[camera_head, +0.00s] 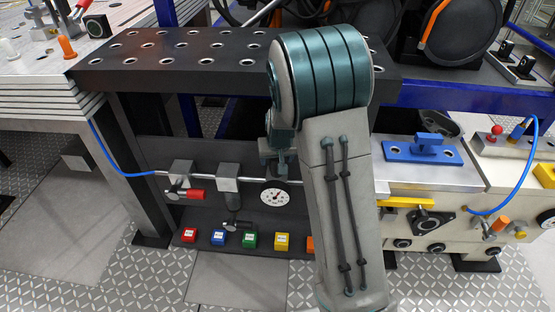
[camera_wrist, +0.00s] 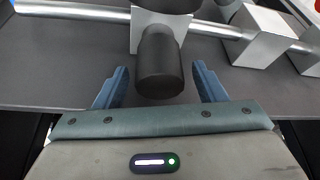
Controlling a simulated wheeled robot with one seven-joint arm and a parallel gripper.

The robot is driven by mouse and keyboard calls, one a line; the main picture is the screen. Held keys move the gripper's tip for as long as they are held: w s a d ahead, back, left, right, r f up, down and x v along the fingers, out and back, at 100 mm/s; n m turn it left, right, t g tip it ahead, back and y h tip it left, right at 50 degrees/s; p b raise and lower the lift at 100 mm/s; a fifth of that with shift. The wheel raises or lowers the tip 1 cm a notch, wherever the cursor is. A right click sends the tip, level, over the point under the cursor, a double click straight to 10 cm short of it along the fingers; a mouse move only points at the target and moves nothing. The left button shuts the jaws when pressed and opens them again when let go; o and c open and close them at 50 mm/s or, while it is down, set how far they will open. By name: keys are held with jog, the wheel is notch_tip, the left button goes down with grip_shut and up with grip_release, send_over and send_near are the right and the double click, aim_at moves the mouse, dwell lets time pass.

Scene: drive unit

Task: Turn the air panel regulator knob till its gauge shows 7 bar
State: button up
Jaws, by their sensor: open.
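The regulator is a silver block with a black cylindrical knob (camera_wrist: 160,65), seen close in the wrist view. My gripper (camera_wrist: 161,72) is open, with one blue finger on each side of the knob and a visible gap to both. In the head view my gripper (camera_head: 276,170) points down over the regulator, whose block and knob are mostly hidden by it. The round white gauge (camera_head: 274,197) shows just below my gripper. Its needle is too small to read surely. The gauge's face does not show in the wrist view.
A silver pipe runs left to a filter block (camera_head: 229,177) with a dark bowl and a red-handled valve (camera_head: 190,194). Coloured blocks (camera_head: 250,240) line the panel's lower ledge. A dark perforated tabletop (camera_head: 190,62) overhangs the panel. My arm hides the panel's right part.

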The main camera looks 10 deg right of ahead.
jog(key=c, duration=1)
jog(key=p, duration=0.1)
jog(key=m+p, duration=0.1)
jog(key=shift+a+r+h+p, duration=0.1)
jog(key=shift+r+h+p, duration=0.15)
jog(key=shift+h+p, duration=0.1)
jog(key=shift+m+p, duration=0.9)
jog(key=shift+p, duration=0.1)
jog(key=shift+f+m+h+p, duration=0.3)
jog(key=shift+m+h+p, duration=0.2)
jog(key=shift+m, duration=0.1)
jog(key=o, duration=1)
